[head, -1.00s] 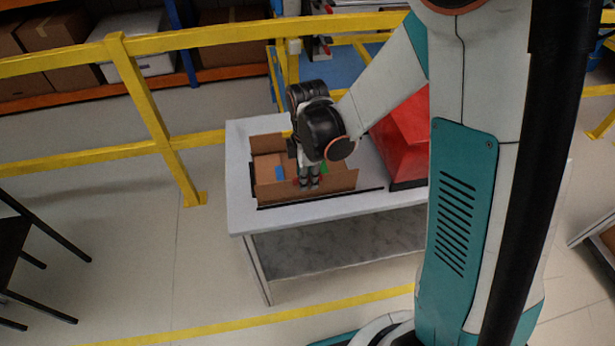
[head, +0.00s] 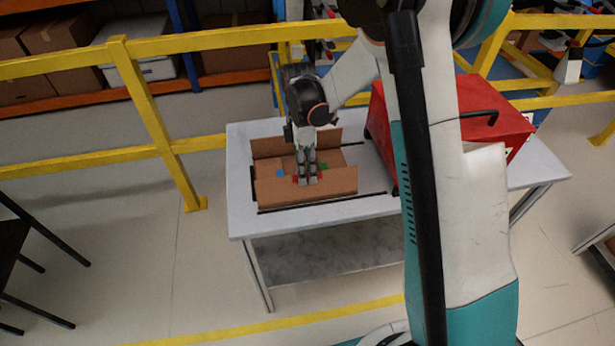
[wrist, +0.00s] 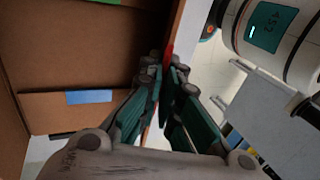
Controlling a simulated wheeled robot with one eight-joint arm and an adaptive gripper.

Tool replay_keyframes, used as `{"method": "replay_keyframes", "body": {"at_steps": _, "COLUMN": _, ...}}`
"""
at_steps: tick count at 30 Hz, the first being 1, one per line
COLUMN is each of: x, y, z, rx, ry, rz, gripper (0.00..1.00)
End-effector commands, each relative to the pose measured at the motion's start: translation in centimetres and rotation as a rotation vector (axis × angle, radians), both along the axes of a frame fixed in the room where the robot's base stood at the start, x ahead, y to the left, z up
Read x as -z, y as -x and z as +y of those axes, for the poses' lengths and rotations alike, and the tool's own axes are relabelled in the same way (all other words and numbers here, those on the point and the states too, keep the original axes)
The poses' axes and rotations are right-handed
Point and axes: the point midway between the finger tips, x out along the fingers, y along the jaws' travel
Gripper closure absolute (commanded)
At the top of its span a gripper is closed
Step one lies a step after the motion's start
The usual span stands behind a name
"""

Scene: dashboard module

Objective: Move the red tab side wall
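An open brown cardboard box (head: 265,188) stands on the grey table, its side walls spread. In the wrist view, the side wall with the red tab (wrist: 168,50) runs steeply between my fingers, seen almost edge-on. In the head view, red patches (head: 295,179) show beside my fingertips, by the front wall. My gripper (head: 307,181) points down at the box. In the wrist view, my gripper (wrist: 166,78) has its fingers close together, one on each side of this wall, and appears shut on it. The fingers hide part of the tab.
Blue (wrist: 89,97) and green (head: 323,167) tabs mark other parts of the box. A red case (head: 497,125) with a black handle stands to the right on the table (head: 240,215). Dark strips lie around the box. A yellow railing (head: 150,100) runs behind.

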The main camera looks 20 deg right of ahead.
Motion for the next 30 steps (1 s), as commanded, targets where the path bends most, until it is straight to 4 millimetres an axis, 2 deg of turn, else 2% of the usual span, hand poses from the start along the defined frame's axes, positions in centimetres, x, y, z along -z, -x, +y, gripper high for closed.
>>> {"method": "replay_keyframes", "body": {"at_steps": 9, "x": 0.0, "y": 0.0, "z": 0.0, "rx": 0.0, "ry": 0.0, "rz": 0.004, "gripper": 1.0}}
{"method": "replay_keyframes", "body": {"at_steps": 10, "x": 0.0, "y": 0.0, "z": 0.0, "rx": 0.0, "ry": 0.0, "rz": 0.004, "gripper": 0.9}}
{"method": "replay_keyframes", "body": {"at_steps": 12, "x": 0.0, "y": 0.0, "z": 0.0, "rx": 0.0, "ry": 0.0, "rz": 0.004, "gripper": 0.76}}
{"method": "replay_keyframes", "body": {"at_steps": 23, "x": -0.2, "y": -0.1, "z": 0.0, "rx": 0.0, "ry": 0.0, "rz": 0.003, "gripper": 0.76}}
{"method": "replay_keyframes", "body": {"at_steps": 26, "x": -0.8, "y": -0.4, "z": 0.0, "rx": 0.0, "ry": 0.0, "rz": 0.003, "gripper": 0.76}}
{"method": "replay_keyframes", "body": {"at_steps": 30, "x": -2.9, "y": -1.3, "z": -0.1, "rx": 0.0, "ry": 0.0, "rz": 0.003, "gripper": 0.76}}
